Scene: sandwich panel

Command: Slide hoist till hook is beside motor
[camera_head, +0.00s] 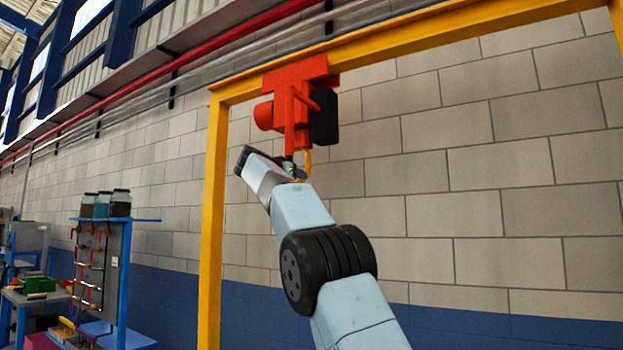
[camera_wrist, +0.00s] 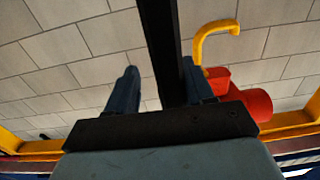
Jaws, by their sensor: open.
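The red hoist (camera_head: 293,105) hangs under the yellow overhead beam (camera_head: 420,45), near its left end. A black block (camera_head: 324,118) is on its right side and a red cylinder on its left. The yellow hook (camera_head: 307,160) hangs below it and also shows in the wrist view (camera_wrist: 207,38). My gripper (camera_head: 297,168) is raised just under the hoist, close to the hook. In the wrist view my gripper (camera_wrist: 158,72) is open. A dark bar (camera_wrist: 166,45) runs between the fingers, nearer the right one; contact is unclear. I cannot make out a separate motor.
A yellow post (camera_head: 213,225) holds the beam's left end. A block wall stands behind, with free room along the beam to the right. A blue-framed panel stand (camera_head: 105,265) with jars on top is at the lower left, beside a workbench.

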